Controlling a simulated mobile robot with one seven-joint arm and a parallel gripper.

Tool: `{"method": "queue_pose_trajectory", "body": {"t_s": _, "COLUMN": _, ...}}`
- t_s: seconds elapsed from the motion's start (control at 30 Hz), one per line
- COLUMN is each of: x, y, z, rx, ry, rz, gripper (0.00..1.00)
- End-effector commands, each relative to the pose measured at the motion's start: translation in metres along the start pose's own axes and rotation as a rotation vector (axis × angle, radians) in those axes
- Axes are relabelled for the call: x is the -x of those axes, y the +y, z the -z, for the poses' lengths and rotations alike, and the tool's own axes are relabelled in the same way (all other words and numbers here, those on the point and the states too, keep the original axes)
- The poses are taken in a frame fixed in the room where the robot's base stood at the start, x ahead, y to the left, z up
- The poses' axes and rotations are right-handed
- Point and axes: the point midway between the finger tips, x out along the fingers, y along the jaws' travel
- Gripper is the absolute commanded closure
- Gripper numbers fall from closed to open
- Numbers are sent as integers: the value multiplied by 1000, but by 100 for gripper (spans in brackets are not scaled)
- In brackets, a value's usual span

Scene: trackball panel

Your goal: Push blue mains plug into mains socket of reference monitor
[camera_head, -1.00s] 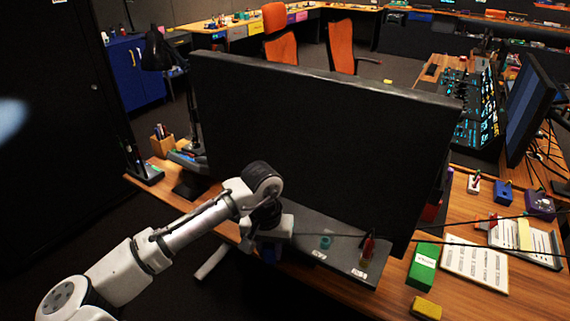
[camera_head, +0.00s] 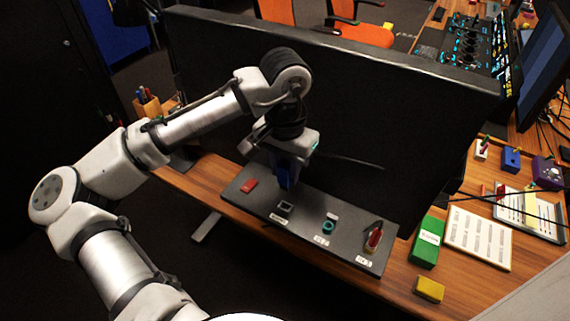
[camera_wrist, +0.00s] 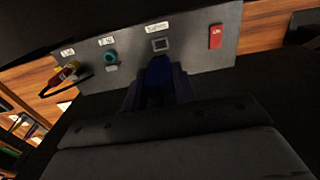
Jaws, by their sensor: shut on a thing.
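The blue mains plug (camera_head: 283,174) is held between the fingers of my gripper (camera_head: 286,183), above the back part of a grey connector panel (camera_head: 345,243). In the wrist view the blue plug (camera_wrist: 159,70) sits between the dark fingers of my gripper (camera_wrist: 158,85). The mains socket (camera_head: 285,208) is a dark square-framed opening with a white label beside it. In the wrist view the square socket (camera_wrist: 160,44) lies just beyond the plug's tip. The plug looks apart from the socket; its exact height is unclear. The large black monitor (camera_head: 350,120) stands behind the panel.
The panel also carries a red switch (camera_head: 249,185), a teal round connector (camera_head: 328,227) and a red connector (camera_head: 374,237) with a cable. A green box (camera_head: 427,242) and a yellow block (camera_head: 429,289) stand on the wooden desk to the right.

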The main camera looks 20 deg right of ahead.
Motion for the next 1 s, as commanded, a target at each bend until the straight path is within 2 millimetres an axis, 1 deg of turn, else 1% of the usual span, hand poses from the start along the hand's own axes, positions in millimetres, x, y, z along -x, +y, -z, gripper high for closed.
{"method": "queue_pose_trajectory", "body": {"t_s": 0.2, "x": 2, "y": 0, "z": 0, "rx": -1, "ry": 2, "rz": -3, "gripper": 91}}
{"method": "queue_pose_trajectory", "body": {"t_s": 0.7, "x": -47, "y": 0, "z": 0, "rx": 0, "ry": 0, "rz": -1, "gripper": 91}}
{"method": "queue_pose_trajectory", "body": {"t_s": 0.83, "x": -55, "y": 0, "z": 0, "rx": 1, "ry": 1, "rz": 0, "gripper": 91}}
{"method": "queue_pose_trajectory", "body": {"t_s": 1.0, "x": -59, "y": 0, "z": 0, "rx": 1, "ry": 1, "rz": 0, "gripper": 91}}
